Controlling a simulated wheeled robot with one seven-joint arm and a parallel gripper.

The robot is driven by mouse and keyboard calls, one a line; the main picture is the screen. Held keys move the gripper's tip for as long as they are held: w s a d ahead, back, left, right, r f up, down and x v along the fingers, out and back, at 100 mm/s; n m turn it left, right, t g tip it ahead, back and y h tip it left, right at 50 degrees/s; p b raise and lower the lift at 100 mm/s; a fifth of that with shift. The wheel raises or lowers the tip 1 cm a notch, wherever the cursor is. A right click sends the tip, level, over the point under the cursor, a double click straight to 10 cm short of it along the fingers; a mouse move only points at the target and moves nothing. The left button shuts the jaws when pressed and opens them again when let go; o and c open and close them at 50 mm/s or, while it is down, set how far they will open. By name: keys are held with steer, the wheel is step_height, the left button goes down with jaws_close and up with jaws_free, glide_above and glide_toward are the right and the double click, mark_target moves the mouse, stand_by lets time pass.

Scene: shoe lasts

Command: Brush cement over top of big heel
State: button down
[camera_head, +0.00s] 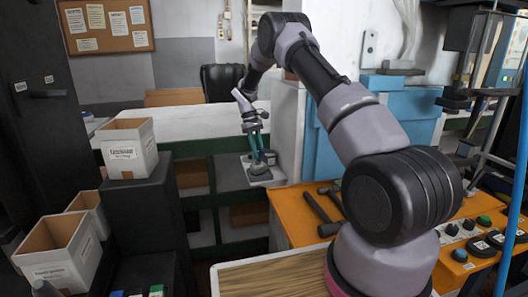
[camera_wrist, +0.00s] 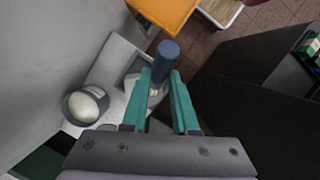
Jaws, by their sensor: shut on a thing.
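My gripper (camera_head: 258,150) hangs at the end of my arm over a low pale surface in the middle of the head view. In the wrist view my gripper (camera_wrist: 160,80) has its teal fingers closed on a blue cylindrical piece (camera_wrist: 166,56), which looks like the brush handle. The brush's bristles cannot be made out. A round grey pot-like thing (camera_wrist: 70,106) with a pale rounded top or filling sits left of the fingers, apart from them. I cannot tell whether it is the cement pot or the big heel. No heel is clearly recognisable.
A grey tray-like piece (camera_wrist: 104,68) lies beside the fingers. An orange bench (camera_head: 292,225) with dark hammers (camera_head: 318,208) and knobs stands at right. White boxes (camera_head: 129,150) stand on dark stands at left. A pale worktop (camera_head: 190,123) lies behind.

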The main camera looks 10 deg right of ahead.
steer(key=shift+w+a, duration=0.75)
steer(key=shift+w, duration=0.05)
steer(key=shift+d, duration=4.05)
steer(key=shift+a, duration=4.1)
steer(key=shift+r, duration=0.1)
step_height(320, 180, up, 6)
